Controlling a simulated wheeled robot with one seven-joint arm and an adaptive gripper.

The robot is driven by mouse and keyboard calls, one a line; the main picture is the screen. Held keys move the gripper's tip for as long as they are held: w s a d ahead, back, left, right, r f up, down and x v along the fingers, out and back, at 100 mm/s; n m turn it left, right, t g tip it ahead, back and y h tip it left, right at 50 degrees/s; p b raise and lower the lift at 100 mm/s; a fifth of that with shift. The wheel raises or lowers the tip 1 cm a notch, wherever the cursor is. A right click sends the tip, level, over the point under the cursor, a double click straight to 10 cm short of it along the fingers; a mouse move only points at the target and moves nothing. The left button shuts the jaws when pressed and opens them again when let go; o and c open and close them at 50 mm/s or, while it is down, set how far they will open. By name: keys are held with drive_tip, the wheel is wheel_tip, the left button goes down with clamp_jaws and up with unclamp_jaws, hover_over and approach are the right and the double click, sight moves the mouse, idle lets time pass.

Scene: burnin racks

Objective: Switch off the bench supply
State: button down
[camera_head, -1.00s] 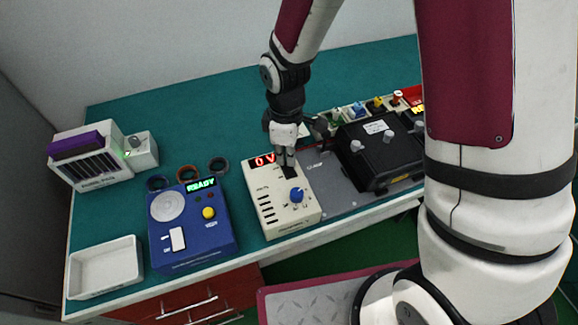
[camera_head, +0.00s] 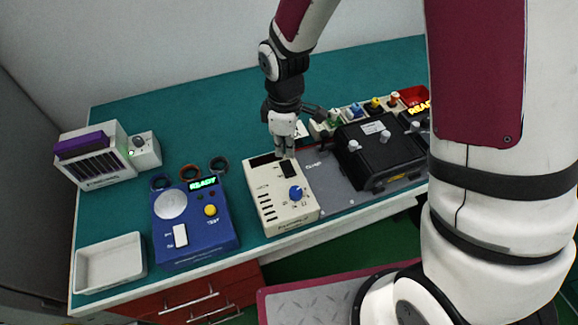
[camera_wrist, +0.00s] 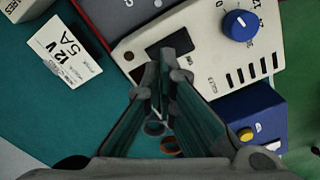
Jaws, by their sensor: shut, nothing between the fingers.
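The bench supply (camera_head: 272,190) is a beige box at the front middle of the bench, with a blue knob (camera_head: 296,193), vent slots and a dark display (camera_head: 262,160). Its black switch (camera_head: 289,169) is on the top face near the far edge. It also shows in the wrist view (camera_wrist: 205,65), with the switch (camera_wrist: 170,43) by the fingertips. My gripper (camera_head: 285,155) is shut and empty, pointing down just above the supply's far end. Its fingers (camera_wrist: 167,75) partly cover the display in the wrist view; I cannot tell whether they touch the supply.
A blue tester (camera_head: 190,225) reading READY stands left of the supply, with a white tray (camera_head: 108,262) beyond it. A black unit (camera_head: 375,155) stands close on the right, on a grey plate.

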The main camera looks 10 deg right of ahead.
sight(286, 163)
drive_tip(key=shift+r+p, duration=0.65)
drive_tip(key=shift+r, duration=1.15)
drive_tip(key=s+d+r+m+t, duration=0.1)
drive_tip(key=s+d+r+m, duration=0.2)
drive_tip(key=r, duration=0.4)
drive_tip(key=s+d+r+m+t, duration=0.2)
drive_tip(key=s+d+r+m, duration=0.15)
drive_tip(key=r, duration=0.35)
drive_tip(key=s+d+r+m+t, duration=0.1)
drive_tip(key=s+d+r+m, duration=0.2)
drive_tip(key=r, duration=0.5)
drive_tip(key=s+d+r+m+t, duration=0.1)
drive_tip(key=s+r+m, duration=0.3)
drive_tip(key=s, duration=0.5)
drive_tip(key=shift+s+d+m+t, duration=0.3)
drive_tip(key=shift+d+m, duration=0.05)
drive_tip(key=shift+d, duration=0.45)
